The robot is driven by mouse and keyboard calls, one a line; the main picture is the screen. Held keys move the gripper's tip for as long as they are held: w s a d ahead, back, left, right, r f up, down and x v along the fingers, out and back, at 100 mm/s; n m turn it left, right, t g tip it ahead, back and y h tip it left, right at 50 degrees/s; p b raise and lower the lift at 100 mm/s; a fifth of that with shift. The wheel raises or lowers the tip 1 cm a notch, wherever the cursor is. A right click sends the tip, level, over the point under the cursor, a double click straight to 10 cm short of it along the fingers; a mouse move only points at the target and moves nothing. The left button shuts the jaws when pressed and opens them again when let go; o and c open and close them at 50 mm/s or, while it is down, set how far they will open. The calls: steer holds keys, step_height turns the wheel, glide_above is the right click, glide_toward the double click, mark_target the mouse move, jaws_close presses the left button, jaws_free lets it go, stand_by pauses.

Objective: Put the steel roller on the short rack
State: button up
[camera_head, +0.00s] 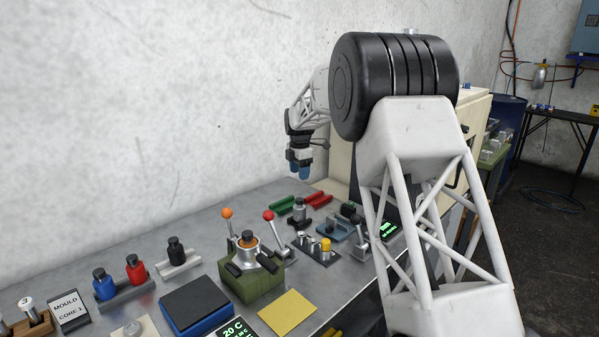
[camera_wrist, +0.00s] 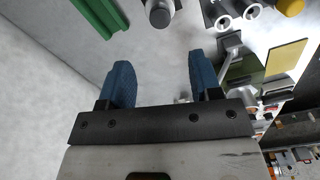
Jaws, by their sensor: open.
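A steel-grey cylinder with a dark top (camera_head: 299,211), which looks like the steel roller, stands upright on the bench beside the green rack (camera_head: 284,205). In the wrist view it shows at the top edge (camera_wrist: 160,10), partly cut off. The green rack also shows there at top left (camera_wrist: 100,14). A red rack (camera_head: 319,199) lies just right of the green one. I cannot tell which rack is the short one. My gripper (camera_head: 299,171) is open and empty, above and behind the roller. Its blue fingertips are apart in the wrist view (camera_wrist: 158,72), with bare bench between them.
Levers with orange (camera_head: 227,213) and red (camera_head: 268,215) knobs rise near a green fixture (camera_head: 251,278). A blue and a red drum stand on a grey rack (camera_head: 130,293); a black drum stands on a pale rack (camera_head: 190,264). A yellow pad (camera_head: 287,312) lies in front.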

steer(key=shift+d+r, duration=0.1)
stand_by(0.3)
steer(key=s+d+r+m, duration=0.4)
steer(key=s+r, duration=0.1)
steer(key=s, duration=0.5)
steer(key=s+d+r+m+t, duration=0.1)
steer(key=s+d+r+m, duration=0.3)
steer(key=s, duration=0.5)
steer(key=s+d+r+m, duration=0.3)
steer(key=s+d+r, duration=0.2)
steer(key=s, duration=0.5)
steer(key=s+d+f+m, duration=0.2)
steer(key=s+f+m, duration=0.1)
steer(key=s, duration=0.9)
steer(key=s+d+f+m+t, duration=0.1)
steer(key=s+m, duration=0.4)
steer(key=s, duration=0.8)
steer(key=s+d+f+m, duration=0.4)
steer(key=s+d+m, duration=0.1)
steer(key=s, duration=0.8)
steer(key=shift+f+t, duration=0.3)
steer(key=shift+f, duration=0.05)
